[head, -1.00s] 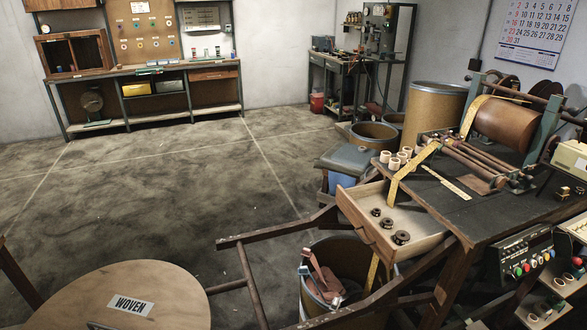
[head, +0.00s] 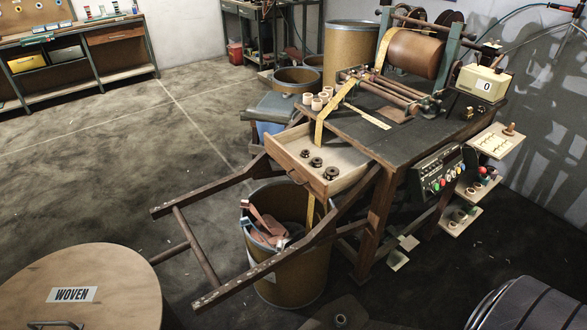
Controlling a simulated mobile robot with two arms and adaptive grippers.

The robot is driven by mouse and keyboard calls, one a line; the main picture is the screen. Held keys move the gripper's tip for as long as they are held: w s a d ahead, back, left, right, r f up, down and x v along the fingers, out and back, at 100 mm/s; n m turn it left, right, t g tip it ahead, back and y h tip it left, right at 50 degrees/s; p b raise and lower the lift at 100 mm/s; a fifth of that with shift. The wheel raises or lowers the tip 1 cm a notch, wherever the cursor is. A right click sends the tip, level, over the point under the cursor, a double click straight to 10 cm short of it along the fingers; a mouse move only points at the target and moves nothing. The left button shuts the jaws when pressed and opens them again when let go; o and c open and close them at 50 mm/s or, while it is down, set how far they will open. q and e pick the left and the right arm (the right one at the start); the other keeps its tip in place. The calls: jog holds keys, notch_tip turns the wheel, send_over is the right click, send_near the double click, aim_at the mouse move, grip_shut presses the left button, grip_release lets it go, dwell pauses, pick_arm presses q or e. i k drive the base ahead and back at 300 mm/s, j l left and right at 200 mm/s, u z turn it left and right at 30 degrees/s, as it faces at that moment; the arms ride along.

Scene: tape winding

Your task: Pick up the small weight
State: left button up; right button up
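Several dark round weights lie in the open wooden drawer (head: 275,148) of the winding table. Three show clearly in a row: the smallest-looking weight (head: 303,153) is farthest back, a middle weight (head: 316,162) is beside it, and the largest-looking weight (head: 331,174) is nearest the front right. Each has a hole or knob at its centre; I cannot tell which. Neither of my grippers is in view, and nothing touches the weights.
A winding table (head: 375,135) carries a brown roller (head: 415,53) and yellow tape. A wooden frame (head: 185,250) juts out below the drawer, around a barrel (head: 290,285) holding reddish strips. A round lid marked WOVEN (head: 110,265) is at lower left. Open floor lies left.

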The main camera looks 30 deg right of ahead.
aim_at(306, 153)
jog(key=i+l, duration=0.2)
jog(key=l, duration=0.2)
jog(key=i+l+z, duration=0.1)
jog(key=l, duration=0.3)
jog(key=i+l, duration=0.35)
